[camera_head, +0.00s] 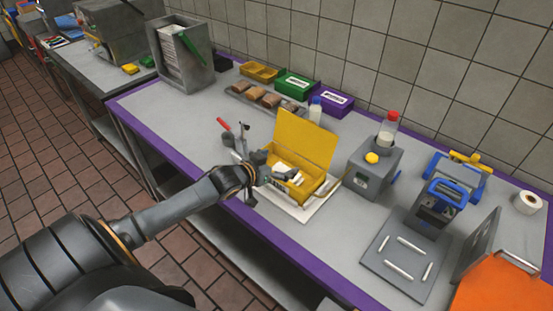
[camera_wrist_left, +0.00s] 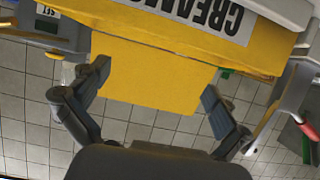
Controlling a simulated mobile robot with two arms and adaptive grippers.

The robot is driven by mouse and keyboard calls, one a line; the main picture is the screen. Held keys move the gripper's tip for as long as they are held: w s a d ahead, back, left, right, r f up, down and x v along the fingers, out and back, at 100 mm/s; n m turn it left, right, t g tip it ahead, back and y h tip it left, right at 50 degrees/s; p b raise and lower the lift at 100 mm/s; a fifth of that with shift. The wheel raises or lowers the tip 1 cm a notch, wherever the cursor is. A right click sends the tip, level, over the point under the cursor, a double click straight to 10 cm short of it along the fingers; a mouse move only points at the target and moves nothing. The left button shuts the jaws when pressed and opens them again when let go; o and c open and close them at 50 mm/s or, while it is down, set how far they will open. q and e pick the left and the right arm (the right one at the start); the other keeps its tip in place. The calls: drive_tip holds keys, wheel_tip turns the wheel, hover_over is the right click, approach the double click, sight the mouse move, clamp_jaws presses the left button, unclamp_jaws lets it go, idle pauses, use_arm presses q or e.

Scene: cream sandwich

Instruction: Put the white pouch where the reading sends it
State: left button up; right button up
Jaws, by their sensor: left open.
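A yellow box (camera_head: 308,186) with its lid raised stands on a white board (camera_head: 322,208) at the middle of the counter. White items (camera_head: 285,168) show inside it; I cannot tell whether one is the white pouch. My left gripper (camera_head: 270,172) is at the box's left side. In the left wrist view, my left gripper (camera_wrist_left: 158,102) has its fingers spread with nothing held between them. The yellow box (camera_wrist_left: 160,30) fills the top of that view, with a label reading "CREAM", partly cut off. My right gripper is not in view. No legible reading shows.
A grey device (camera_head: 372,178) with a yellow button and a red-capped bottle stands right of the box. Green (camera_head: 295,84) and purple (camera_head: 330,98) boxes sit behind. A grey plate (camera_head: 400,258) with white sticks and an orange object (camera_head: 495,290) are at right.

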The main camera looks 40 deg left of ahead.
use_arm(q)
drive_tip(key=d+v, duration=0.1)
drive_tip(key=v, duration=1.1)
drive_tip(key=shift+a, duration=0.45)
drive_tip(key=s+d+f+g+y, duration=0.1)
drive_tip(key=s+d+f+g, duration=0.4)
drive_tip(key=s+d+f, duration=0.45)
drive_tip(key=s+d+m+g, duration=0.1)
drive_tip(key=s+d+g, duration=0.4)
drive_tip(key=s+d, duration=0.5)
wheel_tip(320, 180, down, 30)
drive_tip(key=s+a+g+b, duration=0.1)
drive_tip(key=s+b, duration=0.1)
drive_tip(key=s+a+f+g+b, duration=0.1)
drive_tip(key=s+a+f, duration=0.2)
drive_tip(key=s+f, duration=1.3)
drive_tip(key=shift+s, duration=0.35)
